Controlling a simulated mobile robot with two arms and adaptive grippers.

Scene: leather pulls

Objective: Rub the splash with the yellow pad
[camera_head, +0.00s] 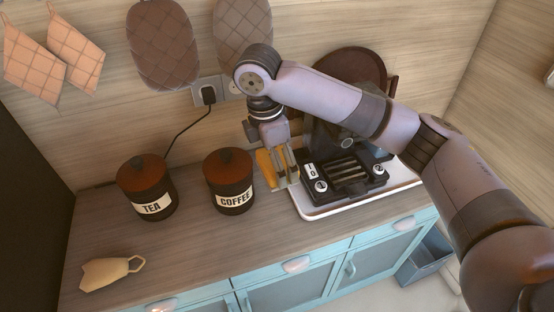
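The yellow pad (265,168) is upright at the fingers of my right gripper (281,172), between the coffee canister and the toaster. The gripper points down and appears shut on the pad, with its fingers covering part of it. The lower end of the pad is close to the counter; I cannot tell whether it touches. No splash can be made out clearly on the counter or the wall; the arm and gripper hide part of both. My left gripper is not in view.
A coffee canister (230,187) stands just left of the gripper, a tea canister (148,190) further left. A black toaster (345,177) sits on a white tray (318,212) to the right. The front middle counter is clear.

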